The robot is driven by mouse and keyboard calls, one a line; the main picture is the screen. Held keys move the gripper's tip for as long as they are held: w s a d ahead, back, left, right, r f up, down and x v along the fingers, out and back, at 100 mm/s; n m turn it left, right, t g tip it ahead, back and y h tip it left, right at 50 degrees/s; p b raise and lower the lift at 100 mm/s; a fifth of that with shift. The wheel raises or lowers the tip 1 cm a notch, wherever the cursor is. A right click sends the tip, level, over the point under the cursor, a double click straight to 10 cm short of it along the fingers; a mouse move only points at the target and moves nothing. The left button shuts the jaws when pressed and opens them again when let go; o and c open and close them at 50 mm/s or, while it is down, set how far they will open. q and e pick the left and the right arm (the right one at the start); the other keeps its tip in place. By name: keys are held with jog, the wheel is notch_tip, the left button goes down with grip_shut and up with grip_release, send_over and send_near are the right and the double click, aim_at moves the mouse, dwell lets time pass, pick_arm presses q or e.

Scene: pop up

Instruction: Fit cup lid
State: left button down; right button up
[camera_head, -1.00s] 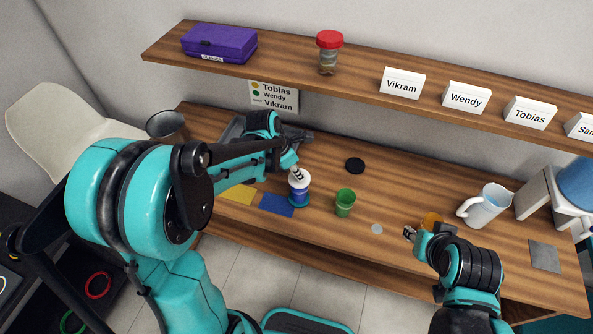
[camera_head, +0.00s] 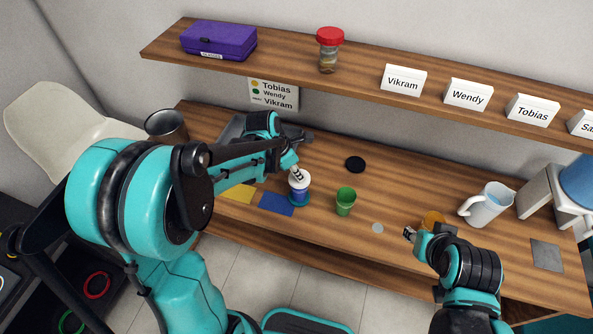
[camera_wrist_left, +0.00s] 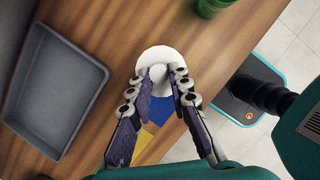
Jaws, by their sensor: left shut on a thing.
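My left gripper (camera_head: 298,172) is shut on the knob of a round white lid (camera_head: 302,181), pointing down. The lid shows as a white disc between the fingertips in the left wrist view (camera_wrist_left: 178,54). It is at the top of a blue cup (camera_head: 299,192) with a teal foot; I cannot tell if it is fully seated. The wrist view hides the cup beneath lid and fingers. A green cup (camera_head: 345,203) stands just to the right. My right gripper (camera_head: 409,234) is low near an orange cup (camera_head: 432,219); its finger opening is too small to tell.
Blue (camera_head: 276,204) and yellow (camera_head: 239,193) mats lie left of the blue cup. A black disc (camera_head: 355,165) and a pale disc (camera_head: 377,228) lie on the table. A white mug (camera_head: 487,206) stands right. A grey tray (camera_wrist_left: 50,95) is left of the lid. A shelf overhangs the back.

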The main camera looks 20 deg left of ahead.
pick_arm(q)
jog(key=shift+f+b, duration=0.3)
jog(key=shift+f, duration=0.15)
jog(key=c, duration=1.3)
grip_release()
jog(key=shift+r, duration=0.1)
jog(key=v, duration=1.2)
jog(key=shift+s, duration=0.1)
